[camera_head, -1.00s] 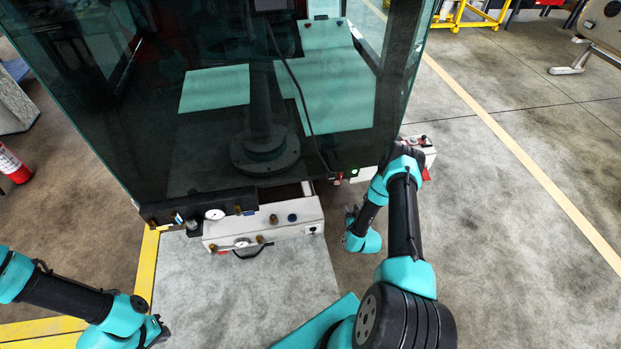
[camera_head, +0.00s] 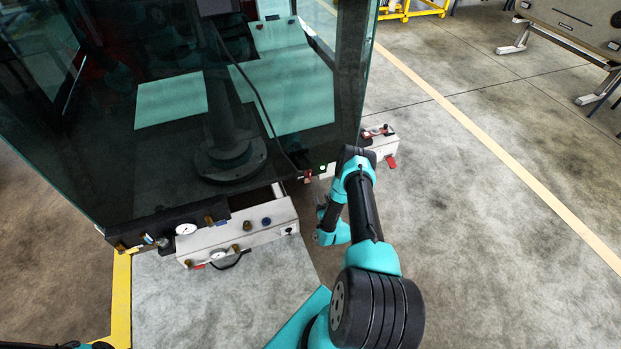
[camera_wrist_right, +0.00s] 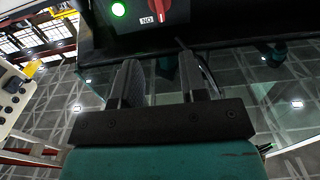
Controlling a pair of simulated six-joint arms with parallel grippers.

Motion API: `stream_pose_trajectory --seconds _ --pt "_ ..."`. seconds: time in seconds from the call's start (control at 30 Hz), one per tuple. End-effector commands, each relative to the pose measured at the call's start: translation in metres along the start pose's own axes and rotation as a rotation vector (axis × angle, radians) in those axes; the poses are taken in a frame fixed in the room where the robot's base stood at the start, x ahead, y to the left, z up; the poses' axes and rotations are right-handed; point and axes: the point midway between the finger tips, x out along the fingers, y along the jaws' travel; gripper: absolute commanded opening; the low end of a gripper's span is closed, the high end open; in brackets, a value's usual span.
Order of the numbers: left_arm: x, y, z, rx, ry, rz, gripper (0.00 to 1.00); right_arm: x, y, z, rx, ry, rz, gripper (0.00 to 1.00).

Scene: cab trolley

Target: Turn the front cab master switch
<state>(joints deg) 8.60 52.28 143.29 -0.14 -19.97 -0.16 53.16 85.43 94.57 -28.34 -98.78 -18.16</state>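The front cab master switch looks to be the red rotary knob (camera_wrist_right: 158,8) on a dark panel, cut off by the top edge of the right wrist view. A lit green lamp (camera_wrist_right: 118,9) is left of it. In the head view, a small red knob (camera_head: 307,177) and green light (camera_head: 323,168) sit at the cab's lower front edge. My right gripper (camera_wrist_right: 161,78) is open and empty, its two fingers apart below the knob and not touching it. In the head view it (camera_head: 321,207) is below the panel, small and partly hidden by its wrist. My left gripper is out of view.
The glass cab (camera_head: 180,150) fills the upper left. A white box with gauges (camera_head: 245,232) projects below its front. Another white box (camera_head: 383,147) with a red part is at right, behind my right arm. The floor at right is open.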

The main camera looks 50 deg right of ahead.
Motion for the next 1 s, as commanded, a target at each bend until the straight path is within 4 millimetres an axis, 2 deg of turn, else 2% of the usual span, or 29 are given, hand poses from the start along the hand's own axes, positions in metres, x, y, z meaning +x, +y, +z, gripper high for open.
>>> stream_pose_trajectory --seconds 0.7,1.0 --pt "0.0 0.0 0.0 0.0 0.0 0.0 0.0 0.119 -0.001 0.0 -0.001 0.002 0.0 0.39" --pt "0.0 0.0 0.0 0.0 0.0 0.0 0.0 0.141 0.0 0.0 0.001 0.0 0.001 0.39"
